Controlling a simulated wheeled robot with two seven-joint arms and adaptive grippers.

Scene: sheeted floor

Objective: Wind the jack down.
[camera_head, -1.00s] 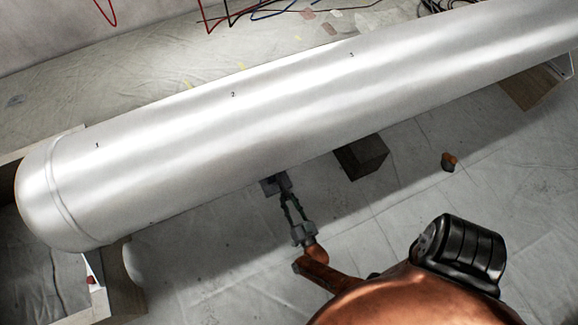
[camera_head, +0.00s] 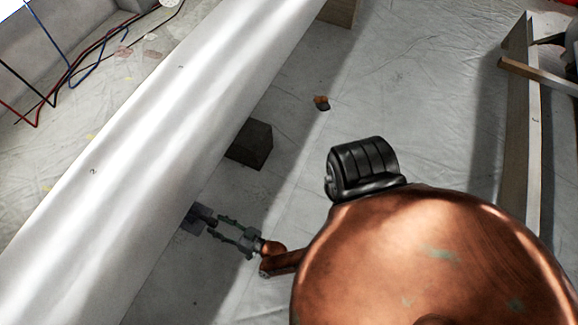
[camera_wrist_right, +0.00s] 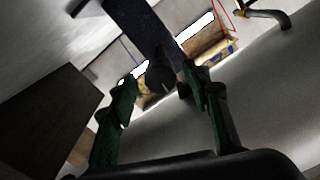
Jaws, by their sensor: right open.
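The jack (camera_head: 193,219) is a small dark grey thing low at the edge of the long white cylinder (camera_head: 120,130), partly hidden beneath it. A short round dark end on it points toward my right gripper (camera_head: 216,226). That gripper has green fingers, is open, and has its tips close around or just short of the round end. In the right wrist view a dark plate (camera_wrist_right: 138,24) comes down from the top, with the round knob (camera_wrist_right: 160,77) between the open fingertips (camera_wrist_right: 158,92). Contact cannot be told. My left gripper is out of view.
A dark block (camera_head: 250,143) stands on the sheeted floor beside the cylinder. A small orange and dark object (camera_head: 321,103) lies farther off. Wooden boards (camera_head: 534,130) stand at the right, and cables (camera_head: 75,75) lie at upper left.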

